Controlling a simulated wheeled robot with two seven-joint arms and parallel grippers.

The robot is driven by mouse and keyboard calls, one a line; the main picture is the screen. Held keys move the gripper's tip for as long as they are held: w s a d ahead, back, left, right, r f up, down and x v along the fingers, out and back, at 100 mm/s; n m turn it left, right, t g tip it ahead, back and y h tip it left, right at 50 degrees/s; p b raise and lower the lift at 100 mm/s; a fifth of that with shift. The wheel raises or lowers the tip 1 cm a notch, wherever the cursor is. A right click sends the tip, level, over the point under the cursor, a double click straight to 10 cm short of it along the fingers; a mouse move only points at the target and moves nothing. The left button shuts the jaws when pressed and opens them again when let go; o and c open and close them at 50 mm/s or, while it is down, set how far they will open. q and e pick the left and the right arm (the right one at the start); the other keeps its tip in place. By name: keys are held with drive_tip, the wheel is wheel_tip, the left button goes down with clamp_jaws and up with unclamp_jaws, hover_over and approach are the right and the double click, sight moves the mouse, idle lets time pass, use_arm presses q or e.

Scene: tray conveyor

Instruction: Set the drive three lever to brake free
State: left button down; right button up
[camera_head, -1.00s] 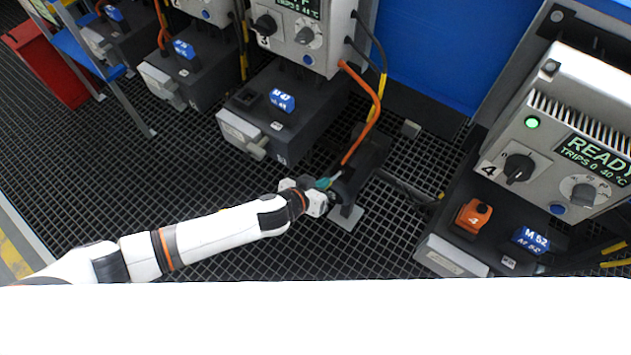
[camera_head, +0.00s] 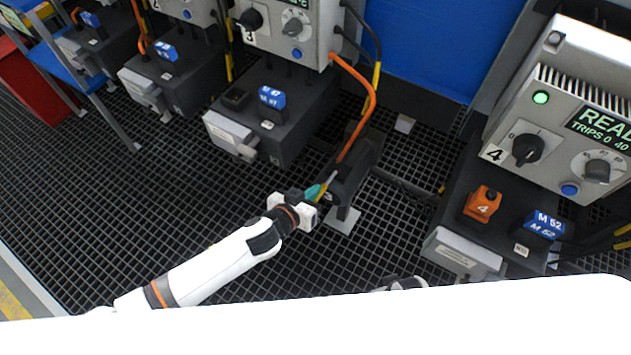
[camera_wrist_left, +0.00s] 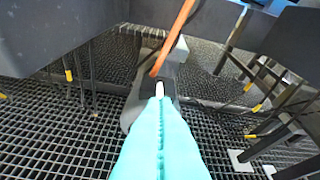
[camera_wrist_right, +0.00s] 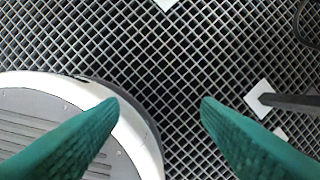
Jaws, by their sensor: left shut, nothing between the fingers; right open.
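The drive three motor (camera_head: 360,168) is a dark unit on the grating, marked 3, with an orange cable running up from it. A small pale lever (camera_head: 331,178) stands at its near end; it also shows as a white tip in the left wrist view (camera_wrist_left: 160,89). My left gripper (camera_head: 321,189) is shut and empty, its teal fingertips right at the lever; I cannot tell whether they touch. The fingers (camera_wrist_left: 160,103) hide the lever's lower part in the left wrist view. My right gripper (camera_wrist_right: 159,104) is open and empty above the grating. The lever's exact position is unclear.
The drive three cabinet (camera_head: 308,38) stands behind, with the M 47 box (camera_head: 300,118) below it. Open grating (camera_head: 380,240) lies between.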

use_arm(q)
drive_tip(key=f+b, duration=0.1)
drive_tip(key=b, duration=0.2)
drive_tip(key=shift+s+a+f+t+h, duration=0.1)
drive_tip(key=shift+s+f+t+h, duration=0.1)
drive_tip(key=shift+f+t+h, duration=0.15)
drive_tip(key=b, duration=0.1)
drive_tip(key=f+b, duration=0.1)
drive_tip(key=shift+s+a+t+h+b, duration=0.15)
drive_tip(key=shift+a+t+h+b, duration=0.1)
drive_tip(key=shift+t+b, duration=0.15)
use_arm(e)
wheel_tip(320, 180, up, 18)
drive_tip(key=t, duration=0.1)
drive_tip(key=shift+w+r, duration=0.25)
drive_tip(key=shift+w, duration=0.05)
use_arm(q)
drive_tip(key=shift+r+p, duration=0.25)
drive_tip(key=shift+p, duration=0.1)
drive_tip(key=r+p+v, duration=0.1)
drive_tip(key=p+v, duration=0.4)
drive_tip(key=v, duration=0.6)
drive_tip(key=shift+w+a, duration=0.25)
use_arm(e)
wheel_tip(320, 180, down, 16)
drive_tip(key=s, duration=0.1)
drive_tip(key=shift+a+f+g, duration=0.25)
drive_tip(key=shift+g, duration=0.15)
